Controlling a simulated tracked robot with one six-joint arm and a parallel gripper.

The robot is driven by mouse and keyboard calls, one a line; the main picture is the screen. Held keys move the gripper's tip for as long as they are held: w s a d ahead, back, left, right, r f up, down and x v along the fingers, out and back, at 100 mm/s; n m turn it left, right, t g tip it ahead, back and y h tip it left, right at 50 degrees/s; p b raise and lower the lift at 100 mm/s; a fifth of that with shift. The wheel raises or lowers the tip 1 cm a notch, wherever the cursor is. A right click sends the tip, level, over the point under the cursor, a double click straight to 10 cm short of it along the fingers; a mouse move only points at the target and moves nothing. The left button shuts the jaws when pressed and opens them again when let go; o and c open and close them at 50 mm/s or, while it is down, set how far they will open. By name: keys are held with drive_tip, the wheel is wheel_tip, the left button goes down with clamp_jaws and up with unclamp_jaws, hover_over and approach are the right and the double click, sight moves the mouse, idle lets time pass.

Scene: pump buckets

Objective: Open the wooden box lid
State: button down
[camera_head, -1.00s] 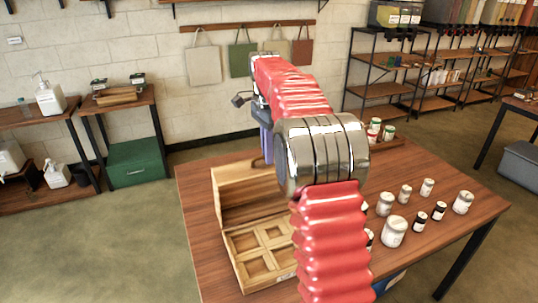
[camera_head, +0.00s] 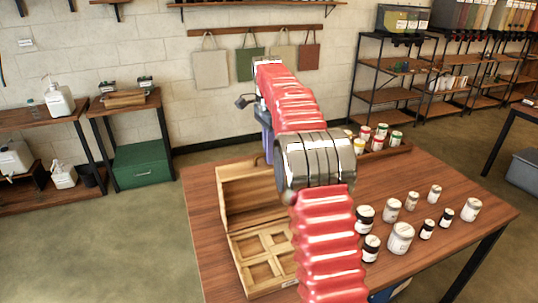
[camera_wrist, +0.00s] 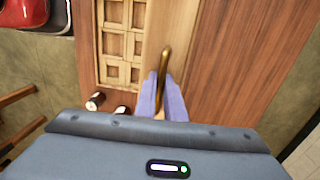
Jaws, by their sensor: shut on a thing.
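The wooden box (camera_head: 237,262) stands on the table with its lid (camera_head: 240,197) raised about upright along the back edge. The divided tray inside, with several square compartments, is exposed and looks empty; my arm hides the box's right part. In the wrist view, the compartments (camera_wrist: 98,45) show beside the pale lid (camera_wrist: 172,22). My gripper (camera_wrist: 161,84) has its purple fingers shut on the lid's brass handle (camera_wrist: 165,56). In the head view, the fingers show behind the lid's top edge, partly hidden by my arm.
Several jars (camera_head: 401,238) stand on the table (camera_head: 460,194) right of my arm. More jars with coloured lids (camera_head: 380,136) stand in a tray at the back. Side tables (camera_head: 125,104) and a green chest (camera_head: 141,163) are at the left; shelves (camera_head: 392,95) are at the back right.

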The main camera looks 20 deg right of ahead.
drive_tip(key=shift+w+d+f, duration=0.2)
drive_tip(key=shift+w+f, duration=0.05)
drive_tip(key=shift+f, duration=0.3)
idle(0.4)
drive_tip(key=c, duration=2.1)
unclamp_jaws()
drive_tip(key=shift+r, duration=0.1)
drive_tip(key=shift+w+a+r, duration=0.1)
drive_tip(key=shift+w+r, duration=0.1)
drive_tip(key=shift+r, duration=1.35)
drive_tip(key=shift+w+r, duration=0.2)
drive_tip(key=shift+r, duration=2.15)
drive_tip(key=shift+r, duration=0.1)
drive_tip(key=shift+c, duration=0.3)
